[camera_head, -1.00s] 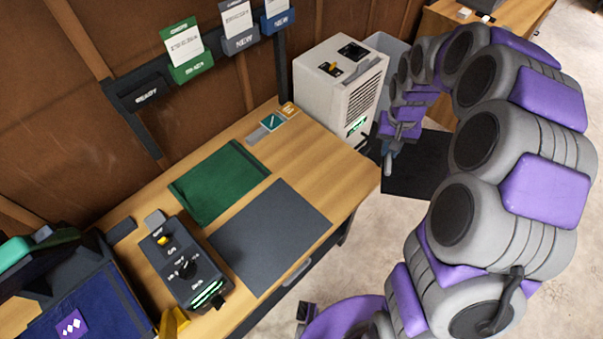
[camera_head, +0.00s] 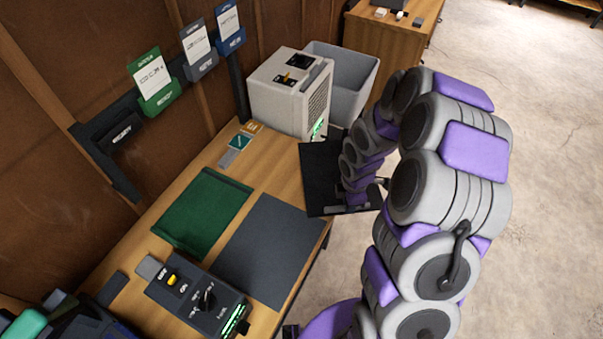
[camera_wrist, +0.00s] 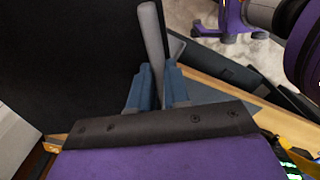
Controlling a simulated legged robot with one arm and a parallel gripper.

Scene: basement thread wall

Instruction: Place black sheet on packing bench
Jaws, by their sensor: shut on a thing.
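The black sheet (camera_head: 318,180) is held at the right edge of the wooden packing bench (camera_head: 283,178), partly above the bench top in the head view. In the wrist view the black sheet (camera_wrist: 70,60) fills the upper left. My gripper (camera_wrist: 158,88) is shut on the sheet's grey edge strip there. In the head view my arm hides most of the gripper (camera_head: 372,198). A dark grey mat (camera_head: 268,250) and a green sheet (camera_head: 203,212) lie flat on the bench. I cannot tell whether the black sheet touches the bench.
A white box machine (camera_head: 290,95) stands at the bench's far end, with a grey bin (camera_head: 345,85) behind it. A black control box (camera_head: 200,298) sits at the near end. Card holders (camera_head: 155,90) hang on the wall. Open floor lies to the right.

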